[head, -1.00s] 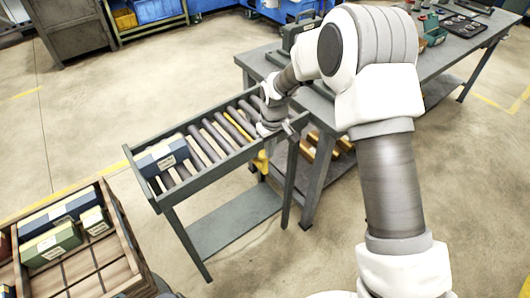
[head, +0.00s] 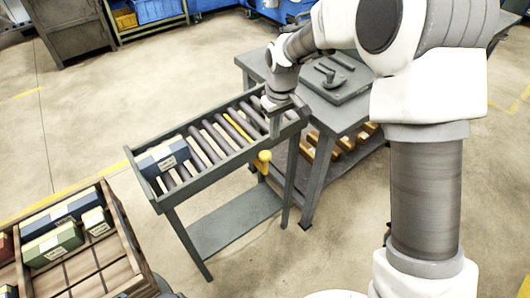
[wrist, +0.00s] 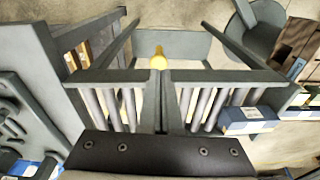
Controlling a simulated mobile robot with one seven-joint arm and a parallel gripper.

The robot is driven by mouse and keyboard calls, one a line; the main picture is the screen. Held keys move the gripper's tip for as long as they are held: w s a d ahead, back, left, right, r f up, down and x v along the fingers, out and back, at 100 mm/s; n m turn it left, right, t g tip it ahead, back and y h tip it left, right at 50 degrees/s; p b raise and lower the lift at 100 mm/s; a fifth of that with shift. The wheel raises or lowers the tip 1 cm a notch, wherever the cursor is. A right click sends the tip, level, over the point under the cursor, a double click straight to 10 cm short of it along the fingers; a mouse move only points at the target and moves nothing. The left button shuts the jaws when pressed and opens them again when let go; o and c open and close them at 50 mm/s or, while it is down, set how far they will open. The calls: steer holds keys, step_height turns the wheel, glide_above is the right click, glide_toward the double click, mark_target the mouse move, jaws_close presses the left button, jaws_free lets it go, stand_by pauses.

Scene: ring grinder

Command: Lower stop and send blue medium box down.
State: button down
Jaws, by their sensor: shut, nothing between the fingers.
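The blue medium box (head: 163,158), dark blue and cream with a white label, lies on the rollers at the left end of the conveyor (head: 213,174). It also shows at the right in the wrist view (wrist: 247,121). A yellow bar (head: 235,123) lies among the rollers right of the box; I cannot tell whether it is raised. A yellow knob (head: 264,157) sticks out on the conveyor's near side and shows in the wrist view (wrist: 158,60). My gripper (head: 275,133) is shut and empty, over the conveyor's right end, apart from the knob and box.
A grey workbench (head: 345,115) with a flat grey fixture (head: 338,77) stands right of the conveyor. A divided wooden crate (head: 125,240) with several boxes stands at the lower left. The floor between crate and conveyor is narrow; the floor beyond the conveyor is open.

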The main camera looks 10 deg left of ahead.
step_height(320, 180, up, 7)
steer(key=shift+s+d, duration=0.25)
stand_by(0.4)
steer(key=s+d+r+m+t, duration=0.3)
steer(key=s+d+r+m, duration=0.1)
steer(key=s+d+r, duration=0.75)
steer(key=s+d+r+m+t+p, duration=0.1)
steer(key=s+d+m, duration=0.3)
steer(key=s+d, duration=0.6)
steer(key=shift+s+d+r+m+t+h, duration=0.15)
steer(key=shift+s+d+m+t+h, duration=0.2)
steer(key=shift+s, duration=1.3)
